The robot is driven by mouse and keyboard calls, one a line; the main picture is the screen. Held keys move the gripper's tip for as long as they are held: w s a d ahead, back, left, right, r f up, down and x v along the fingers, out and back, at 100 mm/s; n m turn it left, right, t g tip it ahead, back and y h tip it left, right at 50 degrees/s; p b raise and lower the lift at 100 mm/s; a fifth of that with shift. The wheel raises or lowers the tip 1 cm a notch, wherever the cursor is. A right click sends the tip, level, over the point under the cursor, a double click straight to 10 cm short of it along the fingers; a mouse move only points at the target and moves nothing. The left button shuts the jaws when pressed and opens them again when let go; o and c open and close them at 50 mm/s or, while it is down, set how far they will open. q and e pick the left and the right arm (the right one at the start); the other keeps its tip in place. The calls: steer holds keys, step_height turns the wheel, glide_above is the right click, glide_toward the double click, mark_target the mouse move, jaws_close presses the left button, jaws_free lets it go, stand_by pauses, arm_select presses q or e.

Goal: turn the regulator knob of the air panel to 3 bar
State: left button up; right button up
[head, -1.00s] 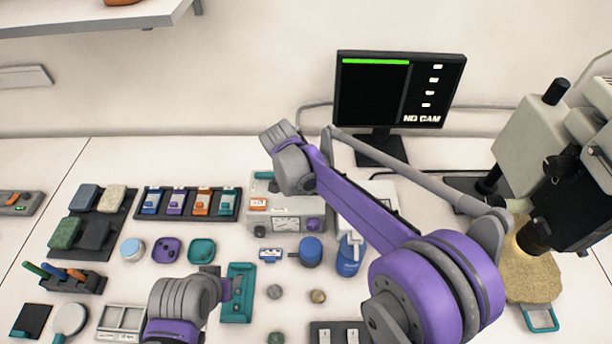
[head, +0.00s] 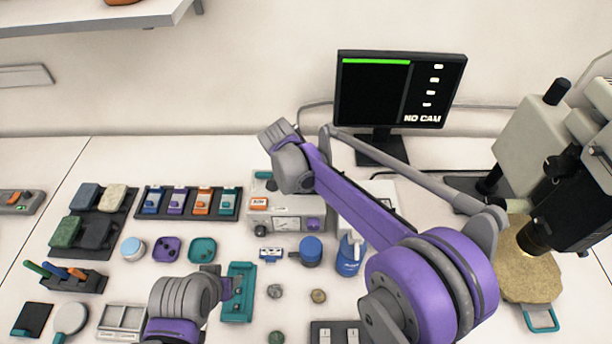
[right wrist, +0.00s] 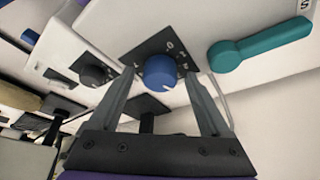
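In the right wrist view a round blue regulator knob (right wrist: 160,72) with a small white mark stands on a black plate (right wrist: 140,50) with white scale marks. The scale figures are too small to read surely. My right gripper (right wrist: 159,74) is open, with one finger on each side of the knob and gaps visible beside it. Whether the fingertips reach the knob's depth is unclear. In the head view my right arm hides its gripper and the knob. My left gripper (head: 227,288) is beside a teal holder (head: 238,306); its fingers are not clear.
A teal lever (right wrist: 260,45) lies right of the knob, and a dark knob (right wrist: 93,73) sits on its left. In the head view a gauge box (head: 286,224), blue bottle (head: 348,260) and blue-capped jar (head: 311,250) stand near my right arm. The microscope (head: 550,150) is at right.

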steer(key=shift+r, duration=0.1)
steer(key=v, duration=1)
steer(key=shift+s+r, duration=0.15)
steer(key=shift+r, duration=0.15)
